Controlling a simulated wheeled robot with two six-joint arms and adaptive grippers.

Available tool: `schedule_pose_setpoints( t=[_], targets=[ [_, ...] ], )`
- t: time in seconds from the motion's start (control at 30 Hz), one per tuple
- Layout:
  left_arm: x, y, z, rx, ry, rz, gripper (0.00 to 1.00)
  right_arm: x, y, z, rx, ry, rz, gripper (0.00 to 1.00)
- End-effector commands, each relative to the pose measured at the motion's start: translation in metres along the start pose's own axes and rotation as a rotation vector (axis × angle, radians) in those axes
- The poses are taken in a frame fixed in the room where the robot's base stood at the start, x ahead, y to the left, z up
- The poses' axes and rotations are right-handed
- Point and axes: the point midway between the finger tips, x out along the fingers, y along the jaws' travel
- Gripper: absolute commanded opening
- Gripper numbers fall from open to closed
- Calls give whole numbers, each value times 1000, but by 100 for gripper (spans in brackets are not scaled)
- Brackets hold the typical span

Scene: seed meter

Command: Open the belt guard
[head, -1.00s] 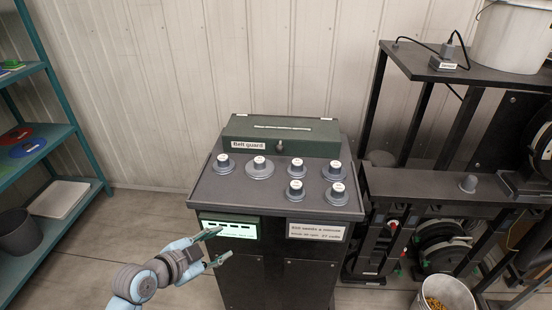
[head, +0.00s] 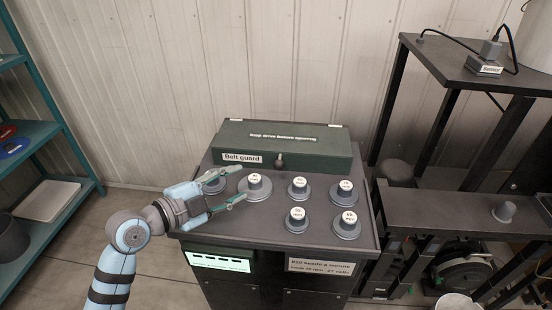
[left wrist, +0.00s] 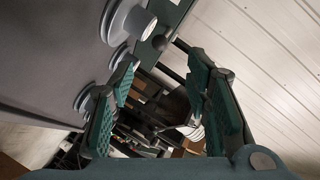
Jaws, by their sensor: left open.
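The belt guard (head: 310,147) is a dark green box with a flat lid at the back of the grey cabinet top. It is shut, with a "Belt guard" label and a small round knob (head: 279,162) on its front face. My left gripper (head: 239,182) is open and empty over the left part of the cabinet top, in front of the guard's left end. It partly hides the leftmost grey pulley. In the left wrist view, the two green finger pads (left wrist: 165,105) are spread apart with nothing between them. My right gripper is not in view.
Several grey stepped knobs (head: 299,188) stand on the cabinet top (head: 262,222) in front of the guard. A lit display (head: 217,262) is on the cabinet front. Teal shelves (head: 75,135) stand at left; a black bench (head: 475,215) and a table (head: 460,70) with a sensor stand at right.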

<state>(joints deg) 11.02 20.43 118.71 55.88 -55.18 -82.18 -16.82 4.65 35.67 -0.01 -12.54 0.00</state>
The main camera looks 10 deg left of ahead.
Motion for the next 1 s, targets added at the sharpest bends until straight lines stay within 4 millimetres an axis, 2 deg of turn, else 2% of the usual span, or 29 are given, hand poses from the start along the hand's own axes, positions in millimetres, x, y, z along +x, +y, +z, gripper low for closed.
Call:
schedule_pose_setpoints(
  t=[0.17,0.4,0.6,0.73,0.97,1.0],
  targets=[
    [34,0,-2,-6,6,-1,44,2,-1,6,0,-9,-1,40],
    [96,1,-1,-4,4,1,44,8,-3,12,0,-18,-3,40],
    [130,1,0,-3,1,1,44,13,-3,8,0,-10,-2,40],
    [139,1,-1,-2,1,1,44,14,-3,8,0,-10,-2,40],
    [140,1,-1,-1,0,1,44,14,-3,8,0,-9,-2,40],
    [140,1,-1,-1,0,1,39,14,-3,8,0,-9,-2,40]
  ],
)
